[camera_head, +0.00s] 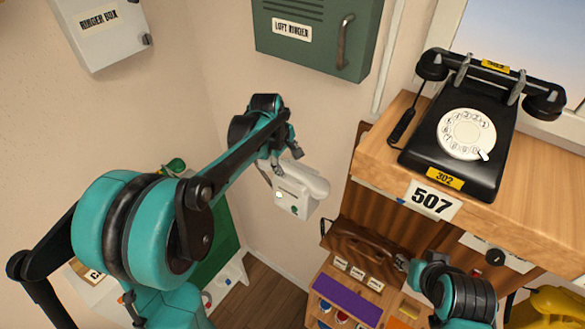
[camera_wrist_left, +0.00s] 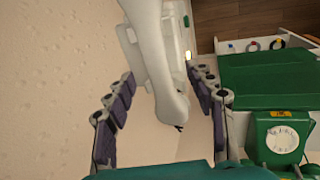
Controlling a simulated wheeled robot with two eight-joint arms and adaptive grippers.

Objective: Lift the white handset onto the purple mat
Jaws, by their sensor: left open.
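The white handset (camera_head: 310,180) is on a white phone (camera_head: 290,198) low on the wall in the head view. My left gripper (camera_head: 279,167) is open and close above it. In the left wrist view the white handset (camera_wrist_left: 172,100) lies between the spread fingers of my left gripper (camera_wrist_left: 160,76), with gaps visible on both sides. The purple mat (camera_head: 346,300) lies on a wooden unit at the bottom middle of the head view. My right gripper (camera_head: 402,264) is at the right of that unit; its jaws are too small to read.
A black dial phone (camera_head: 463,135) stands on a wooden shelf (camera_head: 540,180) at the right. A green dial phone (camera_wrist_left: 282,138) stands right of the left gripper. A yellow phone (camera_head: 552,308) is at the lower right.

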